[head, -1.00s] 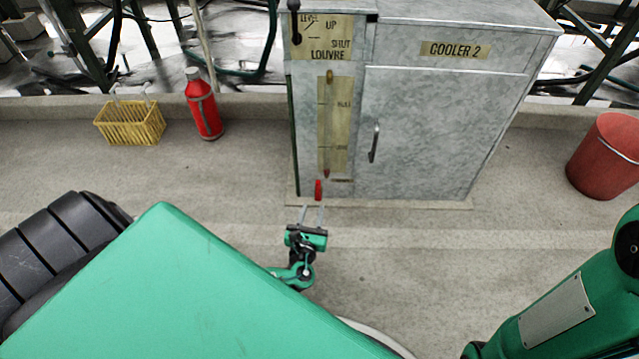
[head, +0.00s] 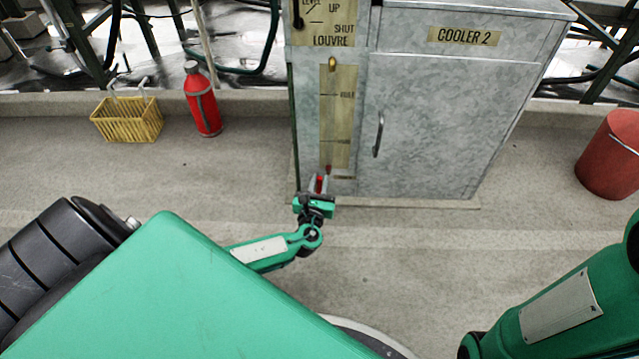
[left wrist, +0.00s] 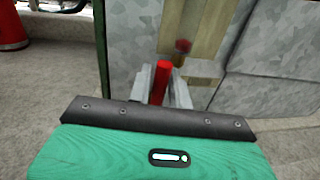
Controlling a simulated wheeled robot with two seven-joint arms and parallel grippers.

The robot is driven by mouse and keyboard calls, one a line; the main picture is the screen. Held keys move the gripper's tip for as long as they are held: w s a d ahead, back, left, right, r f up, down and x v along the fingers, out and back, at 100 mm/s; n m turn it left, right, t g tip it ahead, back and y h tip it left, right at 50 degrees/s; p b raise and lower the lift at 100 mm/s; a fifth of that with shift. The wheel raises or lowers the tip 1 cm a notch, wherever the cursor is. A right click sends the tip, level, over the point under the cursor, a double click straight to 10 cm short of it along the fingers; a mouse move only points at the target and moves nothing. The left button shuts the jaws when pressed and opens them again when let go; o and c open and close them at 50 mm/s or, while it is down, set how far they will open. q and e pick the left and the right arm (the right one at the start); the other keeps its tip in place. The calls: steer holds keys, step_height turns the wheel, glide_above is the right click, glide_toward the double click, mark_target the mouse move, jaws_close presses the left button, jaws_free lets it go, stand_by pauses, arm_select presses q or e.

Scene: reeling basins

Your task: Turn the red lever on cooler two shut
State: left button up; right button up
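Cooler two (head: 450,120) is a grey mottled cabinet with a "COOLER 2" plate. The red lever (head: 319,184) is low on its left front, below the brass louvre scale (head: 335,115). My left gripper (head: 319,182) is at the lever, one finger on each side, and looks shut on it. The left wrist view shows the red lever (left wrist: 160,82) standing between the two grey fingers (left wrist: 160,88), filling most of the gap. A dark red pointer (head: 327,169) sits near the scale's lower end. My right gripper is not in view.
A door handle (head: 378,134) is right of the scale. A yellow basket (head: 127,120) and a red bottle (head: 203,100) stand at the left. A red bucket (head: 610,155) stands at the right. The floor before the cooler is clear.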

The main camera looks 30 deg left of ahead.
arm_select(q)
jaws_close()
